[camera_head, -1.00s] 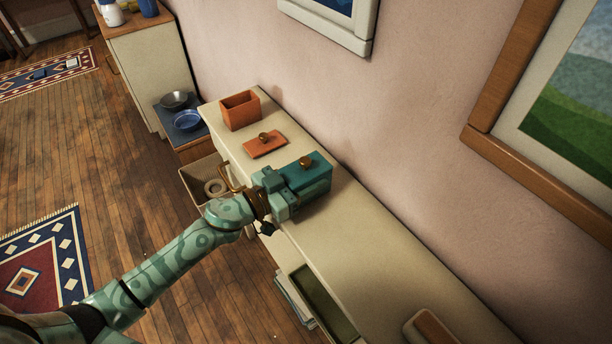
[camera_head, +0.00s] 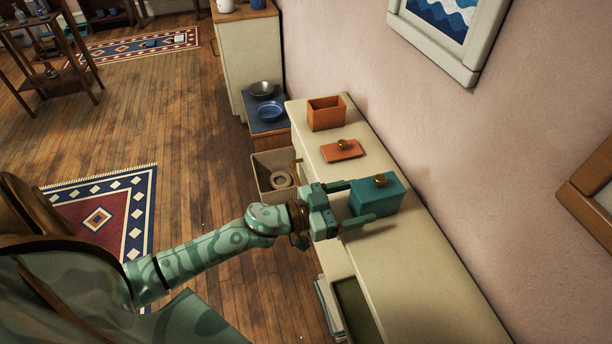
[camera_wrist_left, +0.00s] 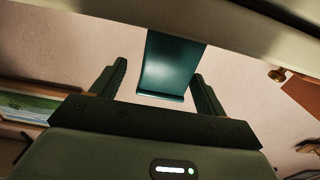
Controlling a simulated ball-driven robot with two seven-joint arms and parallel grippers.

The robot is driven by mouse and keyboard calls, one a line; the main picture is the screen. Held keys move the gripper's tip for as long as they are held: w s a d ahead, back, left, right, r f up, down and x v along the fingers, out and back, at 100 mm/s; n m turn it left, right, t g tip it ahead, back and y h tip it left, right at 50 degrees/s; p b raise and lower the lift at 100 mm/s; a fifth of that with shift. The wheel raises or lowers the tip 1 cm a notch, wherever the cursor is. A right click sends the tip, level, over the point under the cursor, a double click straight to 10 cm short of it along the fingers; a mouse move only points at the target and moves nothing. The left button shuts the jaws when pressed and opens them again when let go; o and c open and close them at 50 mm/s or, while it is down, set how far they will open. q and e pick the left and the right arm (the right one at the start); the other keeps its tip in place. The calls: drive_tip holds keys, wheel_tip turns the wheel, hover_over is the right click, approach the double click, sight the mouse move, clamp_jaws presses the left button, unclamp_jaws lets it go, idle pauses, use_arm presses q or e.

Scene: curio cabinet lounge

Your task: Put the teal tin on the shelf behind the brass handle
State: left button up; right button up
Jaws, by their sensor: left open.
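The teal tin (camera_head: 372,203), a box with a brass knob on its lid, stands upright on the long cream cabinet's top. My left gripper (camera_head: 362,201) is open, level with the tin at its left side. One finger lies along each side of the tin's near end. The left wrist view also shows the teal tin (camera_wrist_left: 172,66) between the spread fingers, with a gap on both sides. A thin brass handle (camera_head: 297,171) shows at the cabinet front, just beyond my gripper and partly hidden. I cannot make out a shelf behind it. My right gripper is not in view.
An open orange box (camera_head: 326,116) and its orange lid (camera_head: 337,153) sit farther along the cabinet top (camera_head: 420,275). A basket-like bin (camera_head: 268,162) holds a ring-shaped thing. Bowls stand on a low dark-topped unit beyond. The wall bounds the right side.

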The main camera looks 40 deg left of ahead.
use_arm(q)
drive_tip(key=v, duration=1)
drive_tip(key=shift+s+a+p, duration=0.2)
drive_tip(key=shift+s+p, duration=0.05)
drive_tip(key=shift+p, duration=0.2)
drive_tip(key=s+a+f+n+g+y, duration=0.1)
drive_tip(key=s+a+f+n+y, duration=0.15)
drive_tip(key=f, duration=0.65)
drive_tip(key=s+a+f+n+g+y, duration=0.1)
drive_tip(key=s+a+f+y, duration=0.2)
drive_tip(key=f, duration=0.5)
drive_tip(key=s+a+f+n+g+y, duration=0.1)
drive_tip(key=s+a+f+y, duration=0.2)
drive_tip(key=f, duration=0.6)
drive_tip(key=s+d+f+g+y, duration=0.2)
drive_tip(key=s+f+g, duration=0.3)
drive_tip(key=s+f, duration=0.7)
drive_tip(key=s, duration=0.3)
drive_tip(key=shift+s+d+g, duration=0.3)
drive_tip(key=shift+g, duration=0.1)
drive_tip(key=shift+o, duration=0.5)
drive_tip(key=s+d+f+g, duration=0.2)
drive_tip(key=s, duration=0.7)
drive_tip(key=s+d+f+g, duration=0.2)
drive_tip(key=s+g, duration=0.1)
drive_tip(key=s, duration=0.6)
drive_tip(key=shift+d+f+m+g, duration=0.25)
drive_tip(key=shift+f+m+g, duration=0.05)
drive_tip(key=shift+f+m, duration=0.1)
